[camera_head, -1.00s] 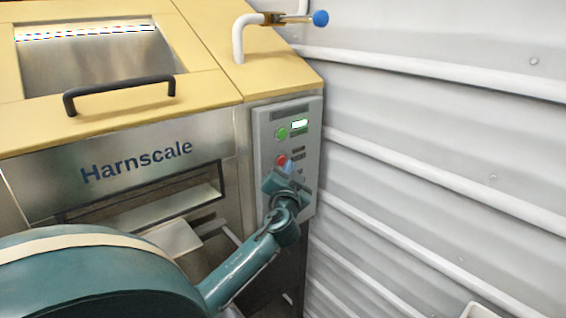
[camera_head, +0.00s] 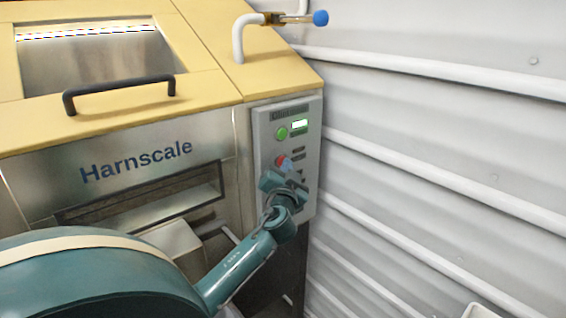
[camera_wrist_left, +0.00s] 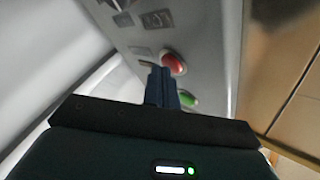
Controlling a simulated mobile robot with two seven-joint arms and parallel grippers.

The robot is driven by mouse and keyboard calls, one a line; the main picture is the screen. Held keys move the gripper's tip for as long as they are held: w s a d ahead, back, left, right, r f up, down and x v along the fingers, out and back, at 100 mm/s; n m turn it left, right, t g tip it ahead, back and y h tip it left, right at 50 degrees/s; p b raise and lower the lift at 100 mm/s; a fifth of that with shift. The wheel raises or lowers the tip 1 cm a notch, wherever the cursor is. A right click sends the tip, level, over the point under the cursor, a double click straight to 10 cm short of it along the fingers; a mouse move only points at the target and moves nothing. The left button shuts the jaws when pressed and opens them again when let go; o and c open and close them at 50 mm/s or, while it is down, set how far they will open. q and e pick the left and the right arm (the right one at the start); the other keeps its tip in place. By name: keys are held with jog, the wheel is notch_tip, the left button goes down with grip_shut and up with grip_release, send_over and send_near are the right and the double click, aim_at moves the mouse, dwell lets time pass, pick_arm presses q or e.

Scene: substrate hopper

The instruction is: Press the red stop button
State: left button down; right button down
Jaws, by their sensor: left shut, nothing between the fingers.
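The red stop button (camera_head: 281,160) sits on the grey control panel (camera_head: 308,130) on the machine's right front, below a green button (camera_head: 282,133). In the left wrist view the red button (camera_wrist_left: 174,63) shows just beyond and to the right of the fingertips. My left gripper (camera_head: 287,167) is shut and empty, its tips close to the red button and partly covering its lower right side in the head view. In the left wrist view the shut blue fingers (camera_wrist_left: 156,72) point at the panel; I cannot tell whether they touch the button. My right gripper is not in view.
The Harnscale hopper (camera_head: 215,90) has a yellow top and a black handle (camera_head: 120,92). A white pipe with a blue knob (camera_head: 320,18) stands above the panel. A ribbed white wall (camera_head: 440,130) closes off the right side.

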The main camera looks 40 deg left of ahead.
pick_arm(q)
jog(key=shift+a, duration=0.2)
jog(key=shift+d, duration=0.85)
jog(key=shift+s+d+b, duration=0.15)
jog(key=shift+d+b, duration=0.05)
jog(key=shift+d, duration=1.05)
jog(key=shift+s+d+b, duration=0.15)
jog(key=shift+d, duration=1.1)
